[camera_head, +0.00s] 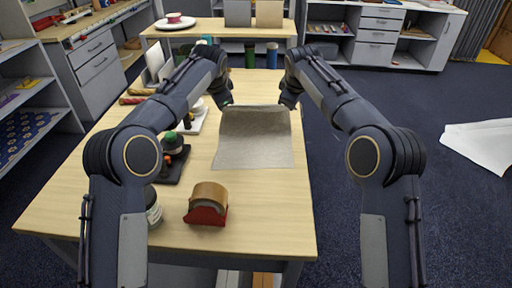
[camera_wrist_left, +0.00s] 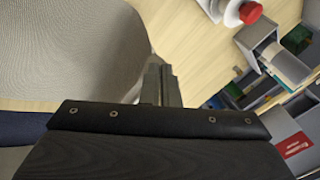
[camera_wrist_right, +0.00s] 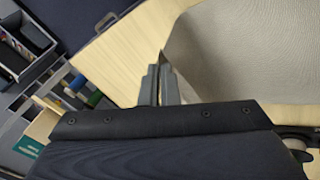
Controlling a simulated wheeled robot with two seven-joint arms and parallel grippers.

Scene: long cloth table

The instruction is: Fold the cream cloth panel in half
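The cream cloth panel (camera_head: 252,148), greyish beige here, lies on the wooden table with its near part flat. Its far part looks raised, with a bend across it. My left gripper (camera_head: 228,101) is at its far left corner and my right gripper (camera_head: 288,103) at its far right corner. In the left wrist view the fingers (camera_wrist_left: 157,75) are together against the cloth's edge (camera_wrist_left: 75,50). In the right wrist view the fingers (camera_wrist_right: 160,75) are together beside the cloth (camera_wrist_right: 240,55). Both look shut on it, though the pinched corners are mostly hidden.
A tape roll in a red holder (camera_head: 207,203) and a jar (camera_head: 153,208) stand near the table's front left. A dark tray (camera_head: 172,163) with items lies left of the cloth. The table (camera_head: 265,215) is clear in front of the cloth.

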